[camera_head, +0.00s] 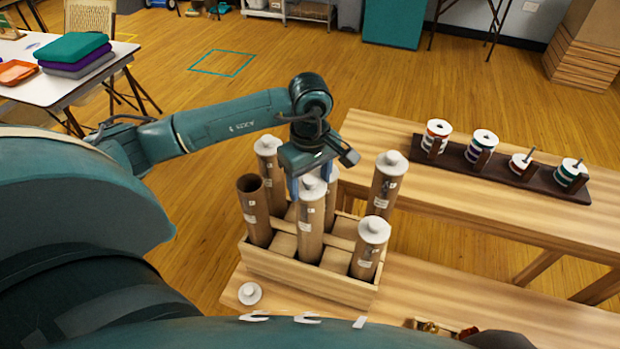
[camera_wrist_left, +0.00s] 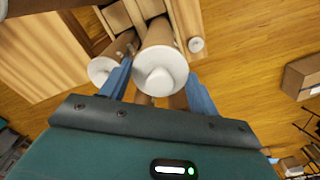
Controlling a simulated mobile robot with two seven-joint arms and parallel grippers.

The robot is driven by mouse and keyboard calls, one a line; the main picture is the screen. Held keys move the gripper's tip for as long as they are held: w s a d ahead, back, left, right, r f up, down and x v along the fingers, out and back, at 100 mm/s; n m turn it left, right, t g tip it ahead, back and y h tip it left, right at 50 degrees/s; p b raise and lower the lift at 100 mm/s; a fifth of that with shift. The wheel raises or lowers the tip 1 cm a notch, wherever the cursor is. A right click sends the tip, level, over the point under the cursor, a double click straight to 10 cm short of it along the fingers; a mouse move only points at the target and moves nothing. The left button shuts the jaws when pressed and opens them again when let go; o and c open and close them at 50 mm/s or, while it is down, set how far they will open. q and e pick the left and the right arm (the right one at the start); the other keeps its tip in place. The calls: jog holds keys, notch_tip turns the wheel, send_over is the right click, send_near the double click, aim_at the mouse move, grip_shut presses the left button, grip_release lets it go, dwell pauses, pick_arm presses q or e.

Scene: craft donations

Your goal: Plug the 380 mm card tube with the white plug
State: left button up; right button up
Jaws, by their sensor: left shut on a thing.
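A wooden crate (camera_head: 300,279) on the bench holds several upright brown card tubes with small labels too small to read. One tube (camera_head: 252,212) at the crate's left has an open top; the others in view wear white plugs. My left gripper (camera_head: 311,186) is shut on a plugged tube (camera_head: 310,225) at the middle front, a blue finger on each side. I cannot tell whether this tube is lifted. My right gripper is not in view.
Plugged tubes stand close around the held one, including one at right front (camera_head: 368,254) and one at back right (camera_head: 383,190). A second wooden table (camera_head: 450,205) behind carries a dark rack (camera_head: 500,172) of spools. Small gold and red items (camera_head: 430,327) lie at the bottom edge.

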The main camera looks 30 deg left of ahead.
aim_at(310, 179)
pick_arm(q)
jog(key=shift+f, duration=0.2)
jog(key=o, duration=0.7)
jog(key=shift+r, duration=0.1)
jog(key=shift+c, duration=0.2)
jog(key=shift+r+p, duration=0.9)
jog(key=shift+r, duration=0.65)
jog(key=shift+r+p, duration=1.55)
jog(key=shift+r, duration=1.15)
notch_tip(310, 179, up, 2)
jog(key=shift+r+p, duration=0.25)
jog(key=shift+p, duration=0.1)
